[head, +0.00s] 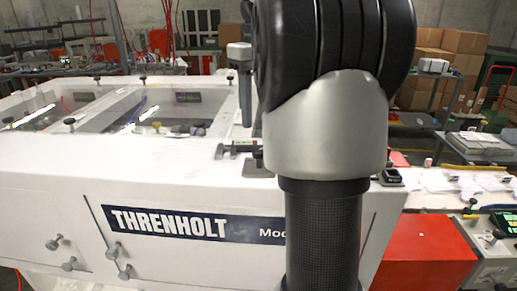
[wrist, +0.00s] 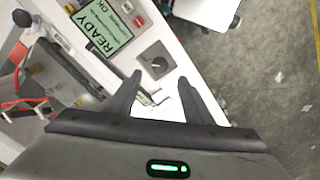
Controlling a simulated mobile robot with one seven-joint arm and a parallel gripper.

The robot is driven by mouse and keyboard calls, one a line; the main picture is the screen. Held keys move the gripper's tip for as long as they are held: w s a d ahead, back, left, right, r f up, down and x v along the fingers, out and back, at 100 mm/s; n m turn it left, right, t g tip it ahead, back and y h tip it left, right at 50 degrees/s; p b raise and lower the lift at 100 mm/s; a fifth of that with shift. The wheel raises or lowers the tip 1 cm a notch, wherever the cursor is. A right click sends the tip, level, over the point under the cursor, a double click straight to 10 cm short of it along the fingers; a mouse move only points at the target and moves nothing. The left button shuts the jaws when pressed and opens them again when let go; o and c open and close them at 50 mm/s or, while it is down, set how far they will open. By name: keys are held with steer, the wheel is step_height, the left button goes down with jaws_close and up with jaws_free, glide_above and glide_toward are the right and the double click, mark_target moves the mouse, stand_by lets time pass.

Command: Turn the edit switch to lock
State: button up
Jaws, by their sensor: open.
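In the wrist view, a dark square plate with a round grey knob (wrist: 157,64) sits on the white panel, apparently the edit switch. Its markings are too small to read, so I cannot tell its setting. My gripper (wrist: 161,79) is open, its two dark fingers apart. The knob appears between and just beyond the fingertips, with no visible contact. In the head view, the panel's knob (head: 490,238) shows at the right edge, below a green screen. My arm fills the middle of the head view, and the gripper is not visible there.
A green screen (wrist: 109,32) reading READY lies beside the knob, with red and grey buttons (wrist: 131,14) near it. A white THRENHOLT machine (head: 60,180) and red box (head: 425,250) stand nearby. Bare floor (wrist: 250,80) lies right.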

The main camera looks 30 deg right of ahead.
mark_target(259, 150)
step_height(259, 150, down, 8)
steer(key=shift+f+b, duration=0.25)
steer(key=shift+b, duration=0.45)
steer(key=c, duration=1.1)
